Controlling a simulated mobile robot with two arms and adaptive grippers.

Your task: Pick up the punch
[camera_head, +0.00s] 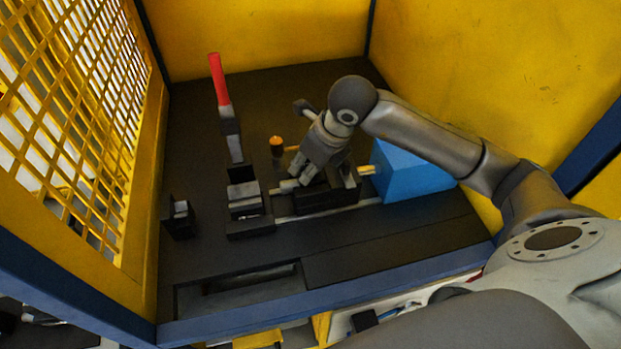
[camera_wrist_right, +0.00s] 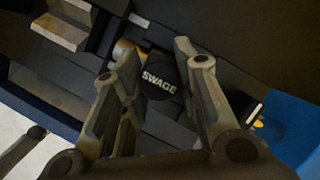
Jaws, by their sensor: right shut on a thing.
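The punch shows in the right wrist view as a dark round cap (camera_wrist_right: 160,82) marked "SWAGE", between the two fingers of my right gripper (camera_wrist_right: 160,80). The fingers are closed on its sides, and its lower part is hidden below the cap. In the head view my right gripper (camera_head: 293,182) reaches down over the middle of the dark bench, at the black clamp block. The punch cannot be made out there behind the fingers. My left gripper is not in view.
A black fixture with a red upright handle (camera_head: 218,78) stands to the left. A small orange-topped piece (camera_head: 277,142) stands behind the gripper. A blue block (camera_head: 408,175) is close on the right. Yellow walls (camera_head: 255,38) and a yellow mesh panel (camera_head: 85,95) enclose the bench.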

